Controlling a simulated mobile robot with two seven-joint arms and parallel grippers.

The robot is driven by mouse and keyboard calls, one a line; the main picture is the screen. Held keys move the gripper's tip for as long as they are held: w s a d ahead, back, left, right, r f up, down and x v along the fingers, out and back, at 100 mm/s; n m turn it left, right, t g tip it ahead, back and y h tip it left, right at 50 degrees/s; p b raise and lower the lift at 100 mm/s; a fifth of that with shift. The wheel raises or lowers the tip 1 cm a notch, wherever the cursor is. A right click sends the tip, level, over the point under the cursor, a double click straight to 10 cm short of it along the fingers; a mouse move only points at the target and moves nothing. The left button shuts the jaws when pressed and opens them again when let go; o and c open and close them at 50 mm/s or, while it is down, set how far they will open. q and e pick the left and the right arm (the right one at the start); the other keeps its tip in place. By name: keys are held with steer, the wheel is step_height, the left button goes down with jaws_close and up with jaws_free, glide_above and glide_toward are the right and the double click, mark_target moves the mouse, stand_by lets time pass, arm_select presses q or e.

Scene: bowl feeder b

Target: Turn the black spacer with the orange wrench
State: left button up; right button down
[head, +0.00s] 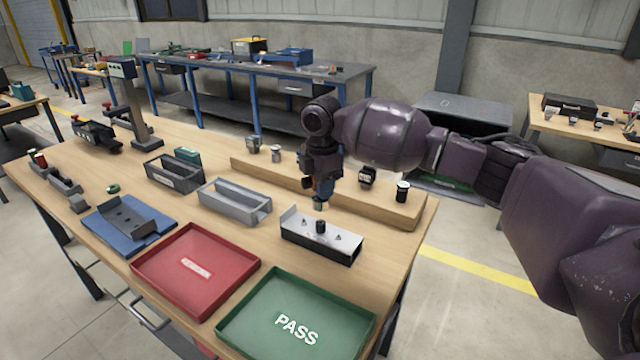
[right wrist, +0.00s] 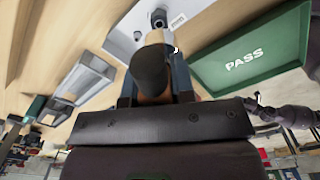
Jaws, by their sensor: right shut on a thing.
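The black spacer (head: 320,226) stands upright on the white top of a fixture block (head: 338,242) near the table's front right. My right gripper (head: 319,188) is above it, pointing down, and is shut on the wrench (right wrist: 155,37). In the right wrist view the wrench shows orange-tan sides and a dark round end towards the camera. Its lower end shows just above the spacer in the head view, apparently with a small gap. The spacer shows in part beyond the wrench in the right wrist view (right wrist: 158,16). My left gripper cannot be made out.
A green PASS tray (head: 228,331) and a red tray (head: 140,268) lie in front and to the left. A grey bin (head: 228,208) stands left of the fixture. A wooden rail (head: 400,212) with several small parts runs behind it.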

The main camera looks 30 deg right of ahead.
steer(key=shift+r+p, duration=0.2)
steer(key=shift+p, duration=0.4)
step_height(320, 180, down, 4)
steer(key=shift+f, duration=0.1)
arm_select(q)
steer(key=shift+w+r, duration=0.5)
steer(key=shift+r, duration=0.05)
arm_select(e)
steer(key=shift+f, duration=0.3)
arm_select(q)
steer(key=shift+s+f, duration=0.1)
steer(key=shift+s, duration=0.15)
arm_select(e)
steer(key=shift+r, duration=0.1)
arm_select(q)
steer(key=shift+w+r, duration=0.35)
steer(key=shift+r, duration=0.4)
steer(key=shift+s+r+p, duration=0.15)
steer(key=shift+r+p, duration=0.2)
steer(key=shift+p, duration=0.2)
